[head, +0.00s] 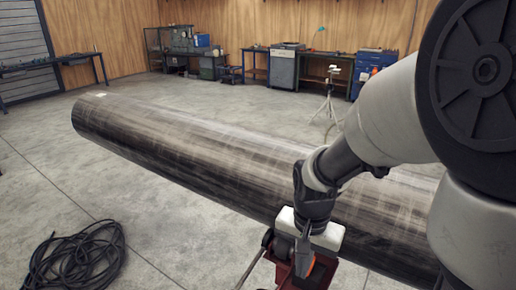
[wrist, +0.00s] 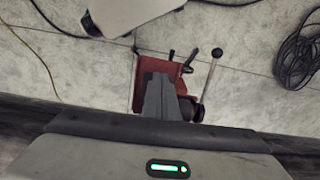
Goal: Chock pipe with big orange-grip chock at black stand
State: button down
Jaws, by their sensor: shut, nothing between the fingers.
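The pipe (head: 190,140) is a large dark steel cylinder lying across the head view, its far end at the left. My arm crosses in front of its right part. My gripper (head: 304,262) points down on the near side of the pipe. In the wrist view my gripper (wrist: 158,80) shows its grey fingers shut and empty, over a red object (wrist: 150,62) with a ball-ended lever. I cannot tell whether they touch. A small orange patch shows by the fingers in the head view; I cannot tell what it belongs to. I cannot make out the orange-grip chock or a black stand.
A coil of black cable (head: 75,258) lies on the floor at lower left; it also shows in the wrist view (wrist: 300,48). A tripod (head: 331,100) stands behind the pipe. Workbenches line the back wall.

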aim_at(302, 286)
jog(key=shift+m+g, duration=0.3)
jog(key=w+f, duration=0.1)
jog(key=f, duration=0.3)
jog(key=w+d+f, duration=0.1)
jog(key=f, duration=0.4)
jog(key=w+f, duration=0.1)
jog(key=f, duration=0.3)
jog(key=shift+d+f+b, duration=0.15)
jog(key=shift+b, duration=0.25)
jog(key=shift+w+d, duration=0.2)
jog(key=shift+w, duration=0.05)
jog(key=w+d, duration=0.1)
jog(key=w, duration=0.1)
jog(key=w+d, duration=0.2)
jog(key=shift+w, duration=0.1)
